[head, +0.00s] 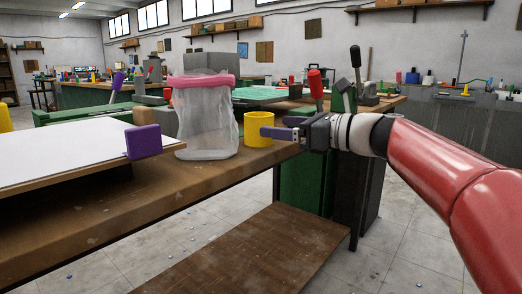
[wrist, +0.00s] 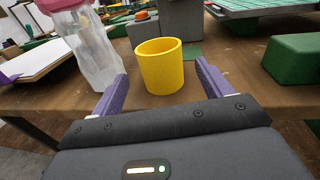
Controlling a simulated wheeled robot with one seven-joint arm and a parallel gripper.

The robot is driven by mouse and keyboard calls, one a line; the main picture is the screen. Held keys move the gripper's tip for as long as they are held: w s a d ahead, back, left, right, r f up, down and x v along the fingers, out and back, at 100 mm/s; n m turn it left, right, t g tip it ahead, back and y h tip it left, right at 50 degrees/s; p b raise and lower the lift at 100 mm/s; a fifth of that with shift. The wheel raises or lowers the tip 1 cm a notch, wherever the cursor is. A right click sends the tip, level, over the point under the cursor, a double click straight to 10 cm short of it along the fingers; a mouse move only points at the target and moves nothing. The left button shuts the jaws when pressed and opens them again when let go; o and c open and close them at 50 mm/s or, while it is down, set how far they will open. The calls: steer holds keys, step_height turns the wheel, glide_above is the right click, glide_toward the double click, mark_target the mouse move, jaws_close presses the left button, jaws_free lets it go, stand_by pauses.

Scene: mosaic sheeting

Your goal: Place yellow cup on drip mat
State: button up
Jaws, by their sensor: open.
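The yellow cup (head: 256,129) stands upright near the edge of the brown workbench. In the wrist view the cup (wrist: 160,65) is centred between the two purple fingers. My gripper (head: 268,132) is open and reaches toward the cup from the right, with a gap on both sides of it in the wrist view (wrist: 161,70). I cannot tell whether the fingertips reach past the cup's near wall. A small flat green patch (wrist: 192,51) lies on the bench behind the cup; it may be the drip mat, but I cannot tell for sure.
A clear bag with a pink rim (head: 206,115) stands left of the cup, close to my left finger. A white-topped board (head: 60,150) with a purple block (head: 143,141) is further left. A green block (wrist: 295,62) sits on the right in the wrist view.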

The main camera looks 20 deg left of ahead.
mark_target(252, 120)
steer(key=shift+m, duration=0.3)
steer(key=x, duration=0.8)
steer(key=shift+a+r, duration=0.1)
steer(key=shift+r, duration=0.15)
steer(key=c, duration=1.1)
steer(key=shift+r, duration=0.1)
steer(key=shift+c, duration=0.2)
